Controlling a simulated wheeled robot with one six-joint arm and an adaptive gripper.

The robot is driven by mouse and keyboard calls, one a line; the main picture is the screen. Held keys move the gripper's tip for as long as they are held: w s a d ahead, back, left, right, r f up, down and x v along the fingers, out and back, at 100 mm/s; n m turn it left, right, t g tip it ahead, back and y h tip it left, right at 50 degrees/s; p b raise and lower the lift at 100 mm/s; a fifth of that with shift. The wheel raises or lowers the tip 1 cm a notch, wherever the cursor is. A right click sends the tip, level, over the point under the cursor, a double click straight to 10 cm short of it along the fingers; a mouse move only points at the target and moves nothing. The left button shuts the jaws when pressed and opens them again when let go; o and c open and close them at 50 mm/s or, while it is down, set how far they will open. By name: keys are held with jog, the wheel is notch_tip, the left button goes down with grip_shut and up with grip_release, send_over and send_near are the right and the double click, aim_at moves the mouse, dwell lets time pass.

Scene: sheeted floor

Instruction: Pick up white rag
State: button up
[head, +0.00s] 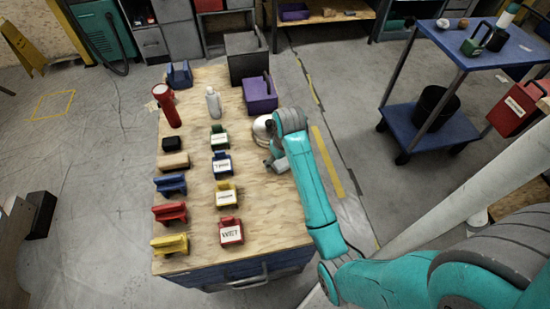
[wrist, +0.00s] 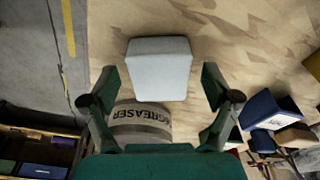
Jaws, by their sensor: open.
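The white rag (wrist: 160,68) looks like a pale folded block on the plywood tabletop in the wrist view. My gripper (wrist: 160,86) is open, with one finger on each side of the rag's lower part and gaps between; I cannot tell how high it is above the table. In the head view my gripper (head: 276,150) is over the right edge of the workbench, and the rag is largely hidden there by the arm.
A can labelled degreaser (wrist: 140,122) stands beside the rag, partly behind my gripper. On the workbench (head: 190,90) are a red flashlight (head: 168,106), a white bottle (head: 214,103), a purple bin (head: 260,94) and several coloured labelled holders. A blue cart (head: 490,52) stands at right.

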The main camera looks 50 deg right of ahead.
jog(key=c, duration=1.1)
jog(key=shift+c, duration=0.2)
